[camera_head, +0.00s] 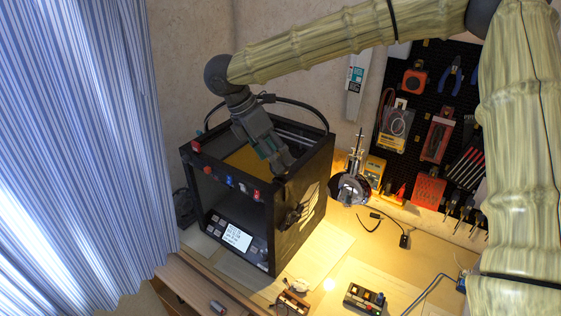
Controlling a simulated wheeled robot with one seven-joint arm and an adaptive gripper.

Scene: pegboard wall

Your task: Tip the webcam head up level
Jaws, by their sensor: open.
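I cannot make out the webcam head for certain. A small dark fixture (292,214) on the right side of the black box-shaped machine (300,190) may be it, but it is too small and dark to tell its tilt. My gripper (279,163) points down over the machine's open top, close to its top right edge. It is open, and I see nothing held in it. The gripper and wrist cover part of the machine's top and whatever lies right behind them. I cannot tell whether the fingers touch the rim.
A round black-and-silver device (350,189) with a thin upright stem stands right of the machine. A black pegboard (405,120) with tools is behind it. A cable loops behind my wrist. Small electronics (364,299) lie on the bench. A striped curtain (75,150) hangs at left.

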